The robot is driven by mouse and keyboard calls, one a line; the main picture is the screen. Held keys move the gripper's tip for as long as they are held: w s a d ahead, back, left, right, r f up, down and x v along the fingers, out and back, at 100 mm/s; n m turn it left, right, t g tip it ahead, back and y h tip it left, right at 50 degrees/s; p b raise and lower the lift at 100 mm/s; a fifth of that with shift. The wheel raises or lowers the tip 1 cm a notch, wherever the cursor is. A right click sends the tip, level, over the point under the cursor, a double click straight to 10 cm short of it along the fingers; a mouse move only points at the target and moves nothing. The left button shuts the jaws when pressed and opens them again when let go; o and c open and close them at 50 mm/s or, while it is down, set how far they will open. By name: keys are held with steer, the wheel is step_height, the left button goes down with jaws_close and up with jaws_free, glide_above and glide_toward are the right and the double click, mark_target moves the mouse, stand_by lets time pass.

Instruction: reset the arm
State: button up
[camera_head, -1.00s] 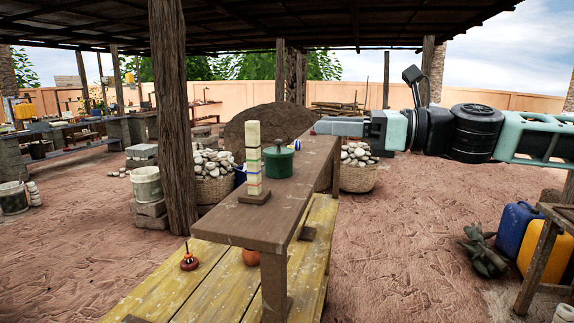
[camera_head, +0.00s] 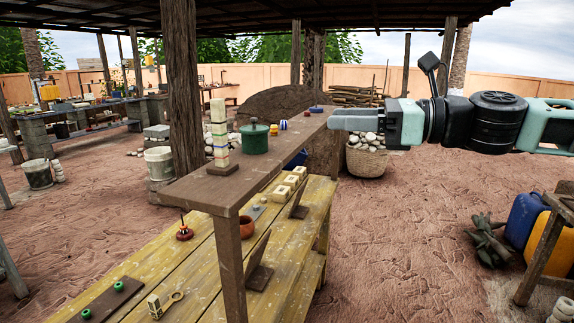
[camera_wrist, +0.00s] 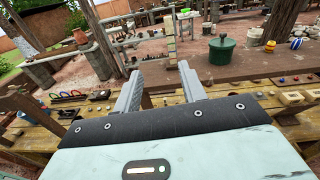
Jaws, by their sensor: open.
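My gripper (camera_head: 345,121) is open and empty. In the head view it is held out level to the left, its grey fingers just right of the raised brown shelf (camera_head: 196,190). In the wrist view the two fingers of my gripper (camera_wrist: 160,88) stand apart with nothing between them. The dark green lidded pot (camera_head: 254,140) stands on the shelf, left of my gripper. It also shows in the wrist view (camera_wrist: 220,50), ahead and to the right of the fingers.
A stacked pale column (camera_head: 220,132) stands beside the pot. The yellow plank bench (camera_head: 195,262) below holds small items. A stone basket (camera_head: 366,162) sits behind my gripper. Blue and yellow jerrycans (camera_head: 524,222) stand at right. The dirt floor between is open.

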steer(key=s+a+f+n+g+h, duration=0.35)
steer(key=s+a+f+n, duration=0.35)
steer(key=f, duration=0.4)
steer(key=s+a+f+n+g+h, duration=0.2)
steer(key=s+f+n+g+h, duration=0.35)
steer(key=s+f, duration=0.75)
steer(key=s+d+n+t+h, duration=0.1)
steer(key=s+d+n+h, duration=0.2)
steer(key=d+n, duration=0.3)
steer(key=s+d+n+t+h, duration=0.2)
steer(key=d+n+h, duration=0.2)
steer(key=d+n, duration=0.3)
steer(key=n, duration=0.3)
steer(key=shift+s+d+f+t, duration=0.15)
steer(key=shift+s+d+t, duration=0.15)
steer(key=shift+s, duration=0.1)
